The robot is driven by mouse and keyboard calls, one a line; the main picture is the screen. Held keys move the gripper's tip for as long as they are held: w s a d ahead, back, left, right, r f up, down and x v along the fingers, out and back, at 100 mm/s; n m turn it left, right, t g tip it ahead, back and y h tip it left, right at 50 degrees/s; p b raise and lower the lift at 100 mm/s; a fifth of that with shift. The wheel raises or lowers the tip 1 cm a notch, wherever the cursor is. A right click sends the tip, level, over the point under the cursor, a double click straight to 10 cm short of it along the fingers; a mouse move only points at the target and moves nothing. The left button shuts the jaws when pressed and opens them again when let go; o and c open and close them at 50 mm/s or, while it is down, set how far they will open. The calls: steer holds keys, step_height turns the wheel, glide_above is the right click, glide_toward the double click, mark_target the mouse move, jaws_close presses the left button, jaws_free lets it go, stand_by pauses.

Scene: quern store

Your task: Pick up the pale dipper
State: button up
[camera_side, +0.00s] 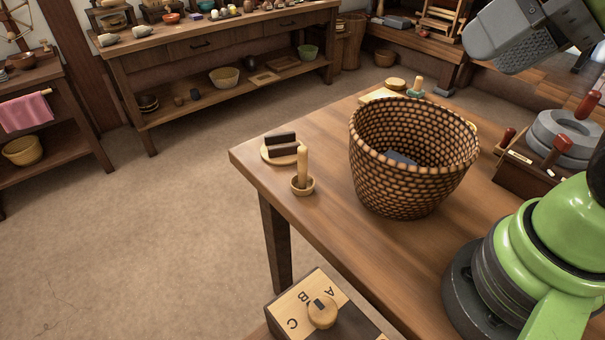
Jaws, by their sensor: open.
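The pale dipper (302,184) appears to be the small tan cup with a thick upright pale handle, near the left edge of the wooden table. It stands upright, apart from the big basket to its right. My gripper (505,45) is partly in view at the top right. A grey finger with a dark textured pad shows; the rest is cut off by the frame. It is open, high up and well away from the dipper, with nothing seen in it.
A tall woven basket (413,190) stands mid-table, with something dark inside. Two dark blocks lie on a round board (268,155) just behind the dipper. A grey millstone (570,125) is at right. Bare table lies front-right of the dipper.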

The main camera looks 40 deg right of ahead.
steer(key=m+g+h, duration=0.3)
steer(key=m+g, duration=0.2)
steer(key=g, duration=0.1)
glide_above(304, 148)
steer(key=s, duration=0.2)
step_height(304, 148, down, 14)
steer(key=shift+m, duration=0.4)
steer(key=f, duration=0.2)
steer(key=w+f, duration=0.1)
steer(key=f, duration=0.3)
steer(key=shift+w+a+f, duration=0.2)
steer(key=shift+w+f, duration=0.1)
steer(key=shift+f, duration=0.05)
steer(key=f, duration=0.5)
steer(key=shift+w+d+f, duration=0.2)
steer(key=shift+w+f, duration=0.15)
steer(key=shift+c, duration=0.3)
jaws_close()
